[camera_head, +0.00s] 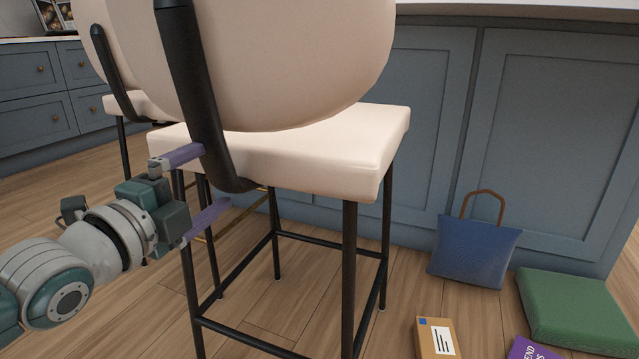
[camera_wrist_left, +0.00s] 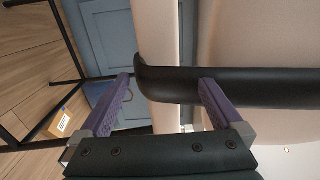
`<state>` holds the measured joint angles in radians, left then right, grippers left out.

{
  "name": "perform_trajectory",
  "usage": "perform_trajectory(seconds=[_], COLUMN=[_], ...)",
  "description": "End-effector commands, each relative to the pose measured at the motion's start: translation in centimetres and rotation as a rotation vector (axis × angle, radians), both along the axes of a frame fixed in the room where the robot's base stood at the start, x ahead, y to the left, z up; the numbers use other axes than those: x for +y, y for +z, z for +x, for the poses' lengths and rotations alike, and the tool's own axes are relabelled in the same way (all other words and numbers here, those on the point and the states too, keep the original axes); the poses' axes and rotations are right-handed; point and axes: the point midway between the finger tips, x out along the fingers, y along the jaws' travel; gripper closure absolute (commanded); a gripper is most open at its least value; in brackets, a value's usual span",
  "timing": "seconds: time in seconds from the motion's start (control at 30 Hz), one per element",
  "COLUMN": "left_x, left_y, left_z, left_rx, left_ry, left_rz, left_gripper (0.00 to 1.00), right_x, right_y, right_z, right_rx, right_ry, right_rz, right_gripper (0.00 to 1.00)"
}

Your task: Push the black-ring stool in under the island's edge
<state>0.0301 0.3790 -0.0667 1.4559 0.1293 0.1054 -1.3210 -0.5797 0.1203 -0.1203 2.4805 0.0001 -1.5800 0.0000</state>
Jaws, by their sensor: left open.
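The black-ring stool (camera_head: 355,155) stands upright in front of the blue island (camera_head: 425,110), with a cream seat, rounded cream back, black legs and a black foot ring (camera_head: 328,241). The island's pale top edge (camera_head: 520,13) shows at upper right; the stool's back hides part of it. My left gripper (camera_head: 212,180) is open at the stool's black back post (camera_head: 190,75), near its lower bend. In the left wrist view the post (camera_wrist_left: 265,88) runs across by the right finger of my gripper (camera_wrist_left: 165,88); I cannot tell whether they touch. My right gripper is out of view.
A second cream stool (camera_head: 118,103) stands behind at left. On the wooden floor at right are a blue bag (camera_head: 475,252), a green cushion (camera_head: 575,310), a cardboard box (camera_head: 437,338) and a purple item (camera_head: 530,349). Blue drawers (camera_head: 35,105) stand at far left.

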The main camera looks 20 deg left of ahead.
Motion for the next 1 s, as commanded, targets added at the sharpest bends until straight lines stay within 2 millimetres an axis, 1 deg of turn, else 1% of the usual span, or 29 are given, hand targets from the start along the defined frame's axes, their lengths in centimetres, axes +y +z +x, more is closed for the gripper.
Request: perform_trajectory(seconds=[0.03, 0.1, 0.2, 0.3, 0.43, 0.7, 1.0], left_x=[0.0, -0.1, -0.2, -0.3, -0.3, -0.3, -0.3], left_y=[-0.4, -0.5, -0.4, -0.2, 0.0, 0.1, 0.1], left_z=[1.4, 2.9, 4.5, 5.6, 6.2, 6.3, 6.3], left_rx=[-0.006, -0.005, -0.002, -0.002, 0.001, 0.002, 0.001], left_ry=[0.001, 0.0, 0.0, -0.001, 0.0, 0.0, 0.0], left_rz=[0.001, 0.001, 0.001, -0.001, -0.001, -0.002, -0.002], left_gripper=[0.0, 0.0, 0.0, 0.0, 0.0, 0.0, 0.34], right_x=[0.0, 0.0, 0.0, 0.0, 0.0, 0.0, 0.0], right_y=[-1.3, -2.3, -3.3, -3.9, -4.1, -4.0, -4.0], right_z=[0.0, 0.0, 0.0, 0.0, 0.0, 0.0, 0.0], right_rx=[0.0, 0.0, 0.0, 0.0, 0.0, 0.0, 0.0], right_ry=[0.0, 0.0, 0.0, 0.0, 0.0, 0.0, 0.0], right_rz=[0.0, 0.0, 0.0, 0.0, 0.0, 0.0, 0.0], right_gripper=[0.15, 0.15, 0.15, 0.15, 0.15, 0.15, 0.15])
